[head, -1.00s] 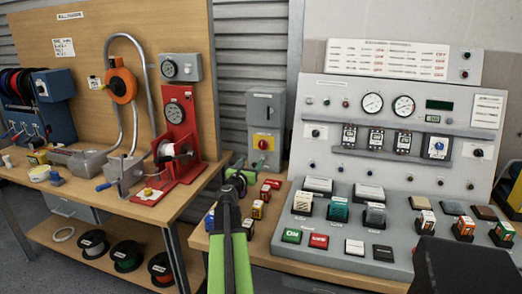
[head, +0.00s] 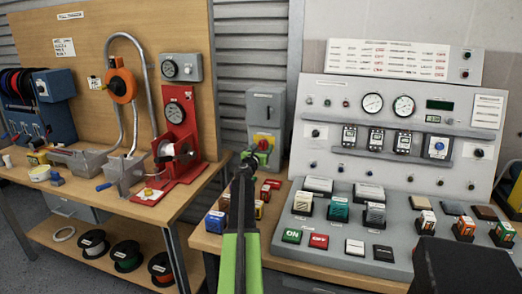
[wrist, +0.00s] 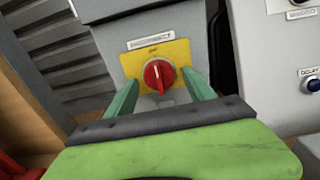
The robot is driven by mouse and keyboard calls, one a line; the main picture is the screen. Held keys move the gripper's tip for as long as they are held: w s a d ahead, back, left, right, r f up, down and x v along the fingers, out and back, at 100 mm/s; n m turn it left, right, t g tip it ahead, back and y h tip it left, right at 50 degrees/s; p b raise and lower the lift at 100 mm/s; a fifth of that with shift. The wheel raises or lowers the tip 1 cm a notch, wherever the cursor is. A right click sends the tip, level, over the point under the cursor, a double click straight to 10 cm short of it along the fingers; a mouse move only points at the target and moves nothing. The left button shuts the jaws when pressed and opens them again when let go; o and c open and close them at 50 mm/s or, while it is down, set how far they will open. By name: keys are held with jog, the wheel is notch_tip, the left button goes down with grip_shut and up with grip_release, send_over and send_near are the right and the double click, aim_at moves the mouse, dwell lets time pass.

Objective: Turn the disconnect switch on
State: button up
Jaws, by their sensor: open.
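The disconnect switch is a grey wall box (head: 265,112) with a red rotary knob on a yellow plate. In the wrist view the red knob (wrist: 158,76) faces me on its yellow plate (wrist: 180,50), its raised grip standing nearly upright. My gripper (wrist: 161,82) is open, with one green finger on each side of the knob. Gaps show between knob and fingers, and the fingers look apart from it. In the head view my gripper (head: 258,156) is in front of the box's lower part and hides some of the knob.
A sloped control panel (head: 320,150) with gauges and switches stands to the right. Small red and blue blocks (head: 216,221) lie on the bench beside my arm. A wooden workbench with a red stand (head: 178,124) is to the left.

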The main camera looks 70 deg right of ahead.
jog(key=c, duration=1.3)
jog(key=shift+a, duration=0.2)
jog(key=shift+c, duration=0.3)
jog(key=shift+d, duration=0.15)
